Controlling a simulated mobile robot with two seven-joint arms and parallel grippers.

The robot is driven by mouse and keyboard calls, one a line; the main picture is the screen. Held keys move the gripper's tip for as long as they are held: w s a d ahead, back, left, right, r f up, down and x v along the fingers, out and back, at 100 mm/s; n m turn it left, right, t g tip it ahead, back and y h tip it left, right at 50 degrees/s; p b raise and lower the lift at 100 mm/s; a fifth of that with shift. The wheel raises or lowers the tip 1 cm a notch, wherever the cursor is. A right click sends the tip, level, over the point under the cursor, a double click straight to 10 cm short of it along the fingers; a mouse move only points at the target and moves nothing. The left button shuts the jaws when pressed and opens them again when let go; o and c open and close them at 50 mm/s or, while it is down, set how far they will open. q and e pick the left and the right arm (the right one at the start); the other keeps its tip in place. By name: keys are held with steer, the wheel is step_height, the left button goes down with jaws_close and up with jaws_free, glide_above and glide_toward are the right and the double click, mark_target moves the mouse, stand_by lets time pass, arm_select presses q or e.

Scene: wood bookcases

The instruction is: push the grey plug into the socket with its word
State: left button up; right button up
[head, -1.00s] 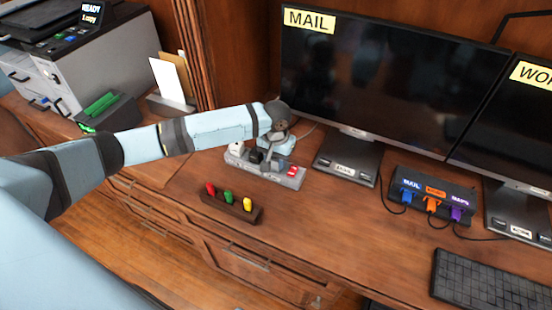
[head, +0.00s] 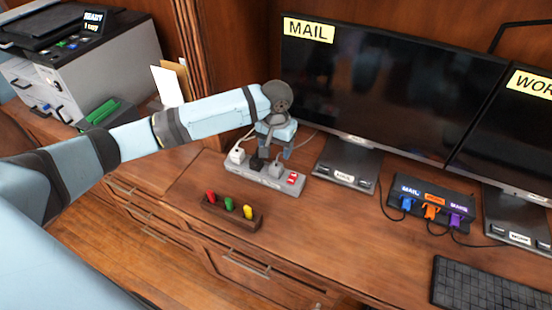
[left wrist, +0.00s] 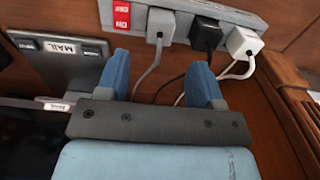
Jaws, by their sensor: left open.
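The grey plug (head: 276,170) stands at a grey power strip (head: 240,176), between a black plug (head: 257,164) and the red switch (head: 292,178). It also shows in the left wrist view (left wrist: 160,26), its cord running down between my fingers. It looks upright at the strip; I cannot tell how deep it sits. The strip's socket words are too small to read. My left gripper (head: 274,152) is open and empty above the grey plug. In the left wrist view its two blue fingers (left wrist: 158,76) are apart, with the plug beyond their tips. My right gripper is not in view.
A white plug (head: 237,155) sits at the strip's left end. A block with red, green and yellow pegs (head: 231,212) lies in front. The MAIL monitor (head: 385,90) and its stand (head: 345,165) are close on the right. A hub with coloured plugs (head: 432,195) is farther right.

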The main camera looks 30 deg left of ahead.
mark_target(276, 166)
arm_select(q)
step_height(276, 166, up, 4)
stand_by(0.7)
